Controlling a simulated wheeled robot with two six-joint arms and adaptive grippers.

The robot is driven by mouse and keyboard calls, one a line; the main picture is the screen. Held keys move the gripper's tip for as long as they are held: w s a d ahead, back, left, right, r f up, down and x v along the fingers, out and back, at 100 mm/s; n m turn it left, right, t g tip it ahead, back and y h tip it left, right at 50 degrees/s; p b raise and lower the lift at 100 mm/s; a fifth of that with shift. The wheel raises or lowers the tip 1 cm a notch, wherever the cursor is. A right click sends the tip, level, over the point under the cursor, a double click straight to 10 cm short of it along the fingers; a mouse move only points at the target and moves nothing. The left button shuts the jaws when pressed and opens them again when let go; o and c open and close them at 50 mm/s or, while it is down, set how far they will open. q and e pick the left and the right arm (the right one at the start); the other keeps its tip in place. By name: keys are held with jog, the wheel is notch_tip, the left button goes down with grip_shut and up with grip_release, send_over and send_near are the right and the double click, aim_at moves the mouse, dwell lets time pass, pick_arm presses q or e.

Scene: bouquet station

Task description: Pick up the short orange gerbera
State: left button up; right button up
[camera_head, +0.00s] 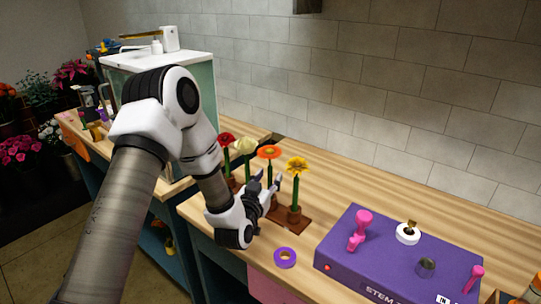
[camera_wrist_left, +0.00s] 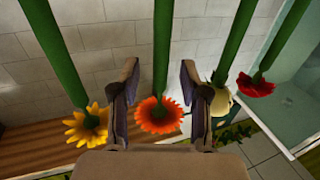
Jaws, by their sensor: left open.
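The orange gerbera (camera_head: 268,152) stands upright on a green stem in a brown rack (camera_head: 303,222) on the wooden counter. In the left wrist view its orange head (camera_wrist_left: 158,115) shows low in the middle, with its stem (camera_wrist_left: 162,45) running up between the fingertips. My left gripper (camera_head: 268,184) is open at stem height, below the flower head. In the left wrist view its two fingers (camera_wrist_left: 159,72) lie one on each side of the stem, with a gap to each. My right gripper is not in view.
A yellow flower (camera_head: 297,165) stands on one side of the gerbera, a cream flower (camera_head: 244,146) and a red flower (camera_head: 225,138) on the other. A purple tape roll (camera_head: 285,257) lies in front. A purple box (camera_head: 355,265) with pink parts stands to the right.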

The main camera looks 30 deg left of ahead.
aim_at(270, 148)
pick_arm(q)
jog(key=x, duration=0.2)
jog(key=shift+w+f, duration=0.2)
jog(key=shift+w, duration=0.1)
jog(key=shift+s, duration=0.2)
jog(key=shift+c, duration=0.4)
jog(key=shift+s+r, duration=0.1)
jog(key=c, duration=0.5)
grip_shut()
notch_tip(270, 148, up, 9)
jog(key=shift+f+b, duration=0.1)
jog(key=shift+b, duration=0.35)
notch_tip(270, 148, up, 4)
jog(key=shift+r+p, duration=0.1)
jog(key=shift+p, duration=1)
notch_tip(270, 148, up, 4)
jog(key=p, duration=0.3)
